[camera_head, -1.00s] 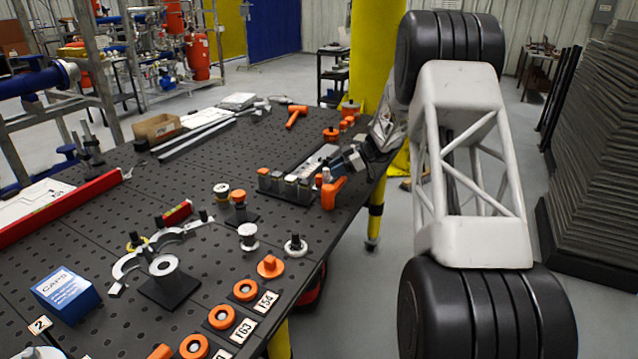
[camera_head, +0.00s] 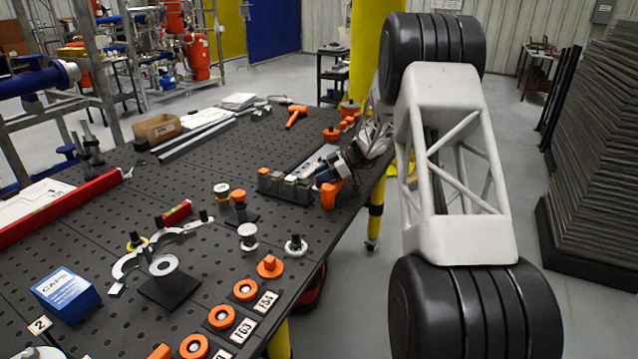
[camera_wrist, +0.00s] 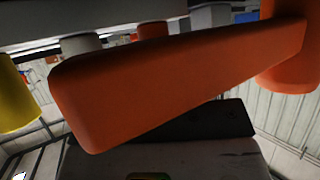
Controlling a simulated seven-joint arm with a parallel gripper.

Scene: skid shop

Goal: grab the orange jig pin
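An orange L-shaped pin (camera_head: 329,196) stands near the right edge of the dark perforated table, at the right end of a rack of short pins; I take it for the jig pin. My gripper (camera_head: 324,174) is right at it, just above and behind its upper part, and hides some of it. In the wrist view, the orange piece (camera_wrist: 170,82) fills the middle as a wide slanting bar, very close to the camera, with a rounded part at right. The fingertips are not clear in either view, so I cannot tell whether they touch or grip it.
The dark rack (camera_head: 284,186) of grey-topped pins stands just left of my gripper, with an orange-topped pin at its left end. An orange hammer-like tool (camera_head: 296,115) lies farther back. Round white and orange parts (camera_head: 270,266) stand nearer. The table middle is mostly clear.

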